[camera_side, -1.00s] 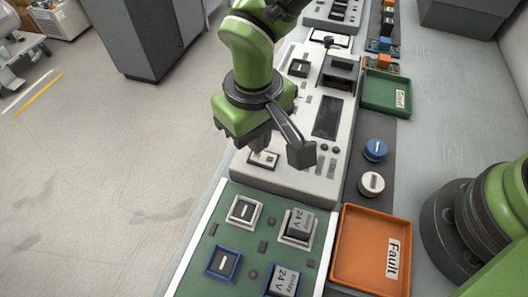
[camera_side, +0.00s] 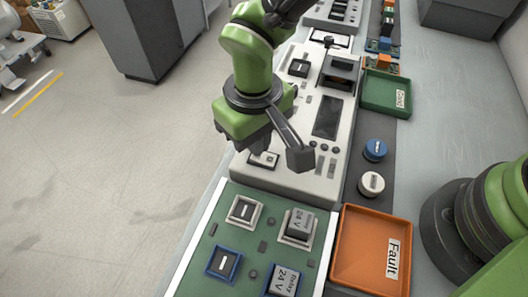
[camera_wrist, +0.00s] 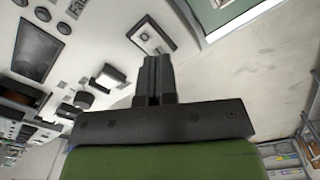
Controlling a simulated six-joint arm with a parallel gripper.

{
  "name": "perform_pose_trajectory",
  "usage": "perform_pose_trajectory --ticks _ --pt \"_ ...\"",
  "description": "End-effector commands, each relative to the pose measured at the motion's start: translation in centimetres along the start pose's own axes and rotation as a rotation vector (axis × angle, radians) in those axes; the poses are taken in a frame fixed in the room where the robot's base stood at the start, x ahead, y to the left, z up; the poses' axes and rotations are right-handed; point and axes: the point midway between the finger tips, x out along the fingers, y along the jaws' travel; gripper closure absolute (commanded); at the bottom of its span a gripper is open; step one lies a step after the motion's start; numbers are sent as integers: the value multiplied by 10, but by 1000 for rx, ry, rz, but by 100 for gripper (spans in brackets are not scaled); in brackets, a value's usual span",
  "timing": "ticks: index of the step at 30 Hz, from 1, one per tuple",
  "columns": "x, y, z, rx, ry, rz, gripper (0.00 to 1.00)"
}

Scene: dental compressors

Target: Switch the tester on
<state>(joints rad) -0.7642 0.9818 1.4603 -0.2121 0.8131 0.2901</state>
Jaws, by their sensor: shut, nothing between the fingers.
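The tester is a long white panel (camera_side: 297,182) with a dark screen (camera_side: 327,117). A small switch in a dark-edged square plate (camera_side: 264,160) sits at its near left end. The switch plate also shows in the wrist view (camera_wrist: 150,37), just beyond my fingertips. My gripper (camera_side: 258,148) hangs over this end of the tester, close to the switch. Its fingers (camera_wrist: 153,62) are together and empty in the wrist view. I cannot tell whether they touch the switch or which way it is set.
A green board (camera_side: 231,238) in front holds relays in sockets, some marked 24 V. An orange Fault tray (camera_side: 346,272) and a green tray (camera_side: 374,103) lie to the right. Blue (camera_side: 375,150) and white (camera_side: 371,184) round buttons stand between them. Knobs sit beside the screen.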

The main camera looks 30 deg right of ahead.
Motion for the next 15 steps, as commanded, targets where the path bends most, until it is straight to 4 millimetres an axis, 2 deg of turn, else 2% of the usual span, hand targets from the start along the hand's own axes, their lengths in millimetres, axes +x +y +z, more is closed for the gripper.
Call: perform_pose_trajectory --ticks 15 --pt "8 0 0 0 -1 0 100"
